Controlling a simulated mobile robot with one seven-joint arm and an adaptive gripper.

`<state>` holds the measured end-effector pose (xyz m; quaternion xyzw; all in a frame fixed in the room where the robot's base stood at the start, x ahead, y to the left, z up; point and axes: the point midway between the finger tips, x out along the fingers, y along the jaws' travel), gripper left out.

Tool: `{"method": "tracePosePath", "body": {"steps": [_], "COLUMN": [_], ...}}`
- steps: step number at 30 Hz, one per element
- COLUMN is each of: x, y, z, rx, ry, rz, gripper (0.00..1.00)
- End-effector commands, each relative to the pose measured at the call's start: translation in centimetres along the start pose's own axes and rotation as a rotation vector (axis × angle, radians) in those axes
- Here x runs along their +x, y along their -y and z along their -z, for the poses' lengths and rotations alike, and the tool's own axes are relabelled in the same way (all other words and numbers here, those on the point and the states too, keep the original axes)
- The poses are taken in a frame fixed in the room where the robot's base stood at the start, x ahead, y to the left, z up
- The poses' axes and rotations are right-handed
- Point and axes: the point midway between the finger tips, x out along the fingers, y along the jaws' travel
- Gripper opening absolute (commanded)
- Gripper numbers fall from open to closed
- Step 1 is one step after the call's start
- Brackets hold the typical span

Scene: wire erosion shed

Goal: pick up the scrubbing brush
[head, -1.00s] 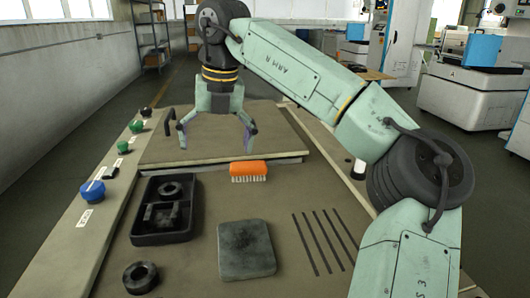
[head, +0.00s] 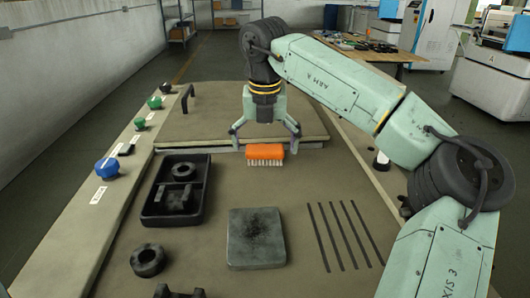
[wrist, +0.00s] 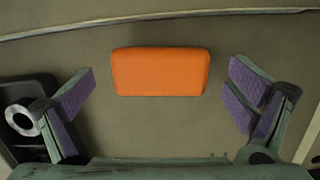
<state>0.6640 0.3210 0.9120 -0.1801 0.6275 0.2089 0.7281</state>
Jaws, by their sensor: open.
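The scrubbing brush (head: 265,152) has an orange back and pale bristles pointing down. It lies on the table (head: 330,180) just in front of the raised board's edge. My gripper (head: 266,143) is open above it, with one finger to each side in the head view. In the wrist view the orange back (wrist: 160,71) lies between my gripper's spread fingers (wrist: 160,100), a little toward the top of the picture. Neither finger touches it there.
A black tray (head: 150,205) with dark parts and a dark ring (head: 147,260) lie at the left. A grey block (head: 256,238) and several dark strips (head: 345,236) lie in front. The raised board (head: 215,120) is behind the brush. Knobs (head: 107,168) line the left edge.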

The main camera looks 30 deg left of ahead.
Motion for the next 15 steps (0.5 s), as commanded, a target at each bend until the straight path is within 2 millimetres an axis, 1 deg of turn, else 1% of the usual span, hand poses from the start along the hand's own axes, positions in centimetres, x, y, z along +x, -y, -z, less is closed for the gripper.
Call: {"method": "tracePosePath", "body": {"steps": [1,4,11,15], "x": [0.62,1.38,1.56,1.55], "y": [0.01,0.0,-0.01,-0.02], "z": [0.02,0.0,0.0,0.0], "rx": [-0.001,-0.001,0.0,-0.001], "ry": [-0.001,0.001,0.002,0.002], "rz": [-0.001,-0.002,-0.001,-0.001], "gripper": [0.98,0.98,0.98,0.9]}}
